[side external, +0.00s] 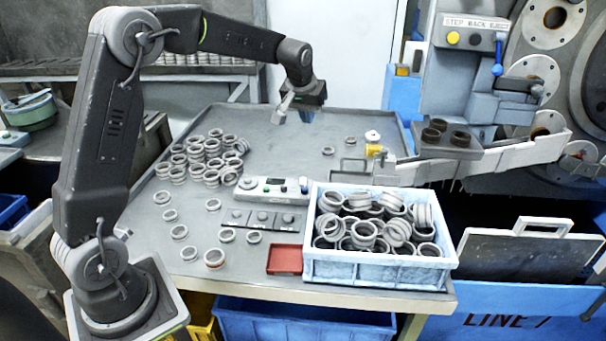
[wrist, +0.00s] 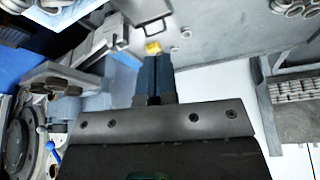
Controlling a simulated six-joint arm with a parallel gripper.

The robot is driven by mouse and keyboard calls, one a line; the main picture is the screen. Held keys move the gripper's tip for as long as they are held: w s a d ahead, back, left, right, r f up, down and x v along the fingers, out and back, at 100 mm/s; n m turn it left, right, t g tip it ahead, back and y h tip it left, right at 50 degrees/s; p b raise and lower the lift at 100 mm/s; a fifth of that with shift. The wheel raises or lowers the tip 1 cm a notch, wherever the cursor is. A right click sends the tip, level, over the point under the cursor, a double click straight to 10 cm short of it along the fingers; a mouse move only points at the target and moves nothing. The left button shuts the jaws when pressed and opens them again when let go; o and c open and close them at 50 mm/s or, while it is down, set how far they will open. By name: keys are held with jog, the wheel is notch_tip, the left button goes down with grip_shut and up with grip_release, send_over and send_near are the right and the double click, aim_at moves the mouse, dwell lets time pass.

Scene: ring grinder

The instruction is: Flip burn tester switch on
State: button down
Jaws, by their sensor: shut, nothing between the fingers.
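A light grey tester box (side external: 272,187) with a small display, a black knob and a small switch (side external: 303,185) at its right end lies on the worktable, left of the blue crate. I cannot tell the switch's position at this size. My gripper (side external: 307,117) is above the back of the table, well behind and above the box, touching nothing. In the wrist view its two dark fingers (wrist: 155,57) are together and empty. I cannot make out the tester box in the wrist view.
A blue crate full of rings (side external: 378,268) stands at the front right. Loose rings (side external: 205,155) cover the table's left side. A red tray (side external: 285,259) lies in front. A yellow and white fitting (side external: 373,150) stands at the right, near the grinder's chute. The back middle is clear.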

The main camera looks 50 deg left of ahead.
jog(key=w+a+f+n, duration=0.1)
jog(key=w+a+f, duration=0.5)
jog(key=a+f, duration=0.15)
jog(key=n+g, duration=0.1)
jog(key=n, duration=0.1)
send_over(303, 178)
jog(key=s+d, duration=0.3)
jog(key=d, duration=0.1)
notch_tip(303, 178, down, 10)
jog(key=shift+s+a+y, duration=0.25)
jog(key=shift+y, duration=0.15)
jog(key=shift+f, duration=0.1)
jog(key=x, duration=1.3)
jog(key=shift+s+d+f, duration=0.15)
jog(key=shift+d+f, duration=0.05)
jog(key=shift+f, duration=0.35)
